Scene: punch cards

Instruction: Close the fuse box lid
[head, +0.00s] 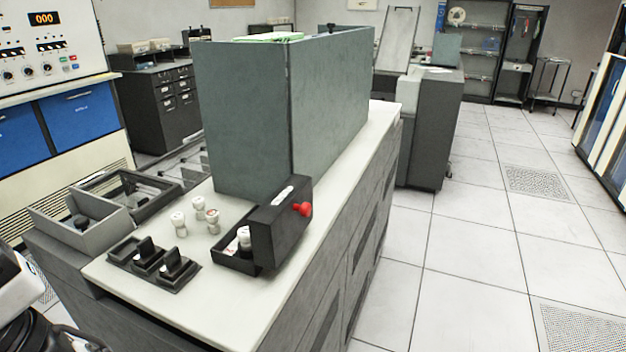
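The fuse box (231,261) is a small open black tray on the white cabinet top in the head view. Its dark lid (283,222) stands raised, roughly upright, along the tray's right side. A red knob (302,209) sticks out from the lid's outer face. A white fuse (244,238) stands inside the tray; the rest of the inside is partly hidden. White and black parts of my arm show at the lower left edge, apart from the box. I cannot make out my gripper's fingers there.
Several loose white fuses (198,207) stand left of the box. A black switch panel (152,264) lies in front of them, and grey trays (80,222) sit further left. A tall grey-green housing (243,120) rises behind. Floor (470,270) is clear on the right.

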